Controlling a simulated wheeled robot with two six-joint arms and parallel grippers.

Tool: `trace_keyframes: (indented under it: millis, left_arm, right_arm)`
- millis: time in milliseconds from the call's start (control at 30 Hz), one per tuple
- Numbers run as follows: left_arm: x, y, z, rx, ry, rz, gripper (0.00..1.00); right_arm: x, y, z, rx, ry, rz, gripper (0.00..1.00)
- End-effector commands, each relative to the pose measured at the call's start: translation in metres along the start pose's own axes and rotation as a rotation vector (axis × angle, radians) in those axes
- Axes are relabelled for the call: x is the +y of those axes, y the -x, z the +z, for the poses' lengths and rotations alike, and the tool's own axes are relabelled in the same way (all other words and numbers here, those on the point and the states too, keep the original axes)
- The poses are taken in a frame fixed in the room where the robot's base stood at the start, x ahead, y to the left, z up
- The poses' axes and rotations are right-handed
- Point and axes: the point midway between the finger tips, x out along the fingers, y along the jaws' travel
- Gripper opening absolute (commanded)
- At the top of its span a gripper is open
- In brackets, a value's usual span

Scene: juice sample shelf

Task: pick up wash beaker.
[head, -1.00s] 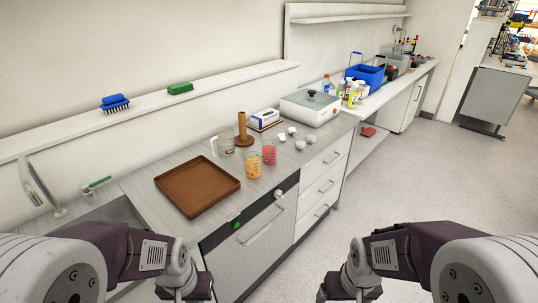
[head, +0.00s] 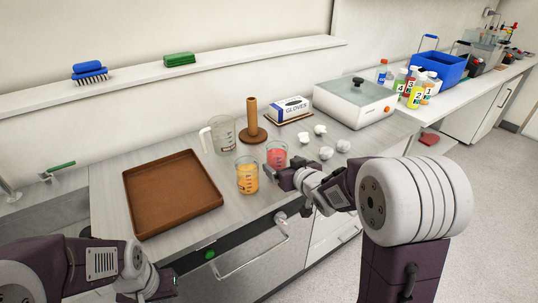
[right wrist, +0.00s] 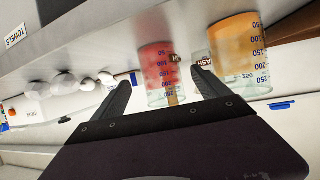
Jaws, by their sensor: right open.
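A clear beaker with red liquid (head: 276,154) and one with orange liquid (head: 247,176) stand side by side on the counter. My right gripper (head: 284,180) is open beside the red beaker, on its front right side. In the right wrist view, the red beaker (right wrist: 160,70) shows between the spread fingers (right wrist: 161,78), and the orange beaker (right wrist: 238,50) is just right of them. A small label ending in "ASH" (right wrist: 204,60) shows between the beakers, partly hidden; I cannot tell which one it belongs to. My left gripper (head: 160,285) is low at the left, its jaws unclear.
A brown tray (head: 130,205) lies left of the beakers. A clear jug (head: 222,134), a brown post on a base (head: 252,120) and a glove box (head: 290,108) stand behind. Several crumpled white balls (head: 326,153) lie to the right, near a white device (head: 352,102).

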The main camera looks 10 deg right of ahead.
Motion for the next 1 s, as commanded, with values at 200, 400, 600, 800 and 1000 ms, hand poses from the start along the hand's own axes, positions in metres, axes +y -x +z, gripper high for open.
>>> trace_keyframes:
  millis: [200,400,600,800,1000]
  left_arm:
    - [0.0,-0.004,0.001,0.0,0.0,0.0,0.0]
    - [0.0,-0.004,0.001,0.0,0.0,0.0,0.0]
    - [0.0,-0.006,0.001,0.0,0.0,0.0,0.0]
    - [0.0,-0.006,0.001,0.0,0.0,0.0,0.0]
    - [0.0,-0.006,0.001,0.0,0.0,0.0,0.0]
  right_arm:
    - [0.0,-0.032,0.001,-0.004,0.0,0.0,0.86]
    - [0.0,-0.041,0.0,-0.004,-0.001,0.001,0.86]
    - [0.001,-0.077,-0.001,-0.005,0.0,0.0,0.86]
    - [0.002,-0.09,-0.002,-0.004,-0.001,0.002,0.86]
    - [0.002,-0.089,-0.002,-0.004,0.0,0.002,0.67]
